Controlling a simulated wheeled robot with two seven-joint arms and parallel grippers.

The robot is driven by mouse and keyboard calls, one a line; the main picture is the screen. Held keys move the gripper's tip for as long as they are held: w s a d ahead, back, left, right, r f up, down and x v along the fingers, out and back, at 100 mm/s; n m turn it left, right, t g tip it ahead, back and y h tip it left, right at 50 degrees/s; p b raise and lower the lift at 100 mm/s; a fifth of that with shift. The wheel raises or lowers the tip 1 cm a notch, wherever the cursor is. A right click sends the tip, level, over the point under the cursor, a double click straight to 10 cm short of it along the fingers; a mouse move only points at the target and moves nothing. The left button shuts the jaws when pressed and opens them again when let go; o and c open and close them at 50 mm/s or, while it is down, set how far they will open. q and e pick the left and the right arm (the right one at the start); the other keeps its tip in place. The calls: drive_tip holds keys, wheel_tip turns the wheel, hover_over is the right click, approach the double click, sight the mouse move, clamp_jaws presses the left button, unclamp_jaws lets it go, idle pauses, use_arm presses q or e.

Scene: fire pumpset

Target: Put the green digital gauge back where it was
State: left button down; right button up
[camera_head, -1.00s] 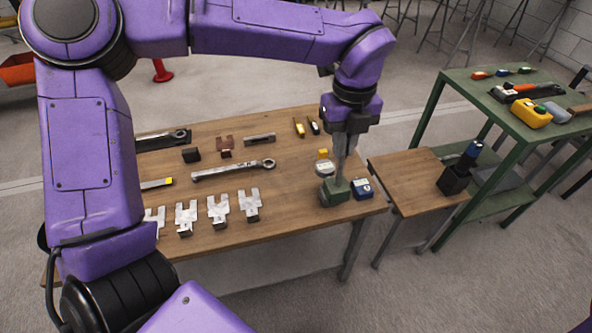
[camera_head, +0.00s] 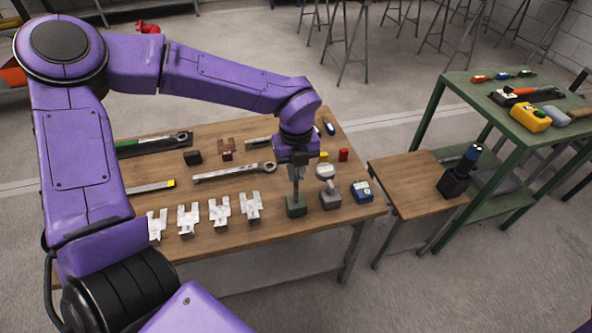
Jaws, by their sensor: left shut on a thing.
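The green digital gauge (camera_head: 296,206) is a small green block at the right part of the wooden table (camera_head: 240,235). My left gripper (camera_head: 295,191) points straight down from above and is shut on it. I cannot tell whether its underside touches the table. The gripper hides its upper part. A grey gauge with a round dial (camera_head: 330,197) stands just right of it, and a blue digital gauge (camera_head: 361,191) stands further right, near the table's edge. My right gripper is not in view.
Several silver forked blocks (camera_head: 219,213) stand in a row left of the green gauge. A long wrench (camera_head: 232,173) lies behind them. Small yellow (camera_head: 323,156) and red (camera_head: 343,155) objects lie behind the gauges. A lower side table (camera_head: 410,178) holds a black-and-blue tool (camera_head: 459,172).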

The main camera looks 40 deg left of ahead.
use_arm(q)
drive_tip(key=shift+f, duration=0.1)
drive_tip(key=shift+f, duration=0.2)
drive_tip(key=c, duration=1.2)
unclamp_jaws()
drive_tip(key=shift+o, duration=0.2)
wheel_tip(320, 180, up, 12)
drive_tip(key=shift+d+r+p, duration=0.1)
drive_tip(key=shift+r+p, duration=0.1)
drive_tip(key=shift+p, duration=0.1)
